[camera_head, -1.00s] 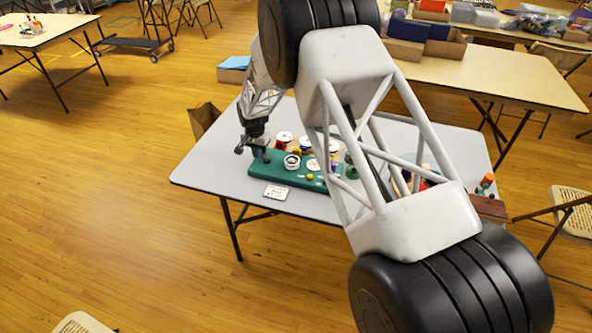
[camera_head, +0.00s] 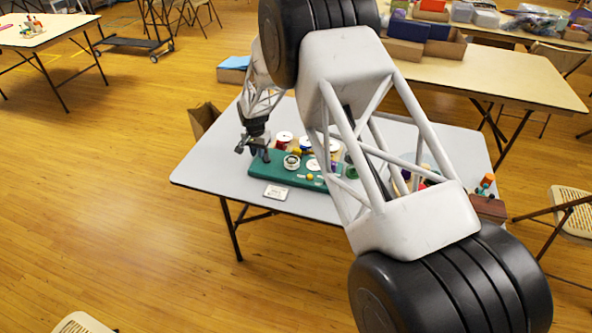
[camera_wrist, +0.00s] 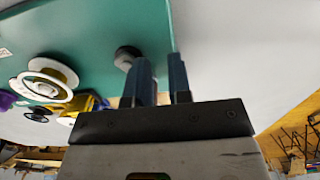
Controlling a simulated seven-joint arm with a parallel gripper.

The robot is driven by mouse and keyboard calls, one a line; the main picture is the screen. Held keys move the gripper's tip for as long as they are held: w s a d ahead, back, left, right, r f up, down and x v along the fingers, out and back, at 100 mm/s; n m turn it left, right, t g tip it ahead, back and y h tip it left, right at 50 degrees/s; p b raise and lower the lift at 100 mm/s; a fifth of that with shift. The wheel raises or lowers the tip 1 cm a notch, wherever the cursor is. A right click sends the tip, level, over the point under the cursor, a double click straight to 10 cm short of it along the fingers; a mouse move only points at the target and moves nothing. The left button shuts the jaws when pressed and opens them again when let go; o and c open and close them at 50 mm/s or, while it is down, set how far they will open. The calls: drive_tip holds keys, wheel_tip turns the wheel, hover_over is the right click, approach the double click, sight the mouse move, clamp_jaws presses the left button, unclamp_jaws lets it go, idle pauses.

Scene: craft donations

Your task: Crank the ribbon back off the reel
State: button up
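A green board (camera_head: 270,175) lies on the grey folding table and carries a white reel (camera_head: 292,162) near its middle. In the wrist view the green board (camera_wrist: 100,30) fills the upper left. The white reel there has a yellow-brown band (camera_wrist: 62,74). A dark grey round knob (camera_wrist: 127,57) stands on the board, just left of my fingers. My gripper (camera_wrist: 160,62) has its two dark fingers apart with nothing visible between them. In the head view my gripper (camera_head: 253,148) is at the board's left end. Whether a finger touches the knob cannot be told.
Several ribbon spools, including a red one (camera_head: 284,137), stand behind the board. A small white card (camera_head: 275,192) lies in front of it. My arm hides much of the table's right part, where bottles (camera_head: 486,183) stand. The table's left front corner is clear.

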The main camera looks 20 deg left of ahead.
drive_tip(key=shift+r, duration=0.1)
wheel_tip(320, 180, up, 7)
drive_tip(key=shift+r, duration=0.15)
idle(0.8)
idle(0.4)
drive_tip(key=o, duration=0.4)
drive_tip(key=shift+w, duration=0.1)
drive_tip(key=shift+w+d, duration=0.45)
drive_tip(key=shift+w, duration=0.3)
drive_tip(key=shift+w+d, duration=0.45)
drive_tip(key=shift+w, duration=0.25)
drive_tip(key=shift+f, duration=0.2)
drive_tip(key=shift+f, duration=3.55)
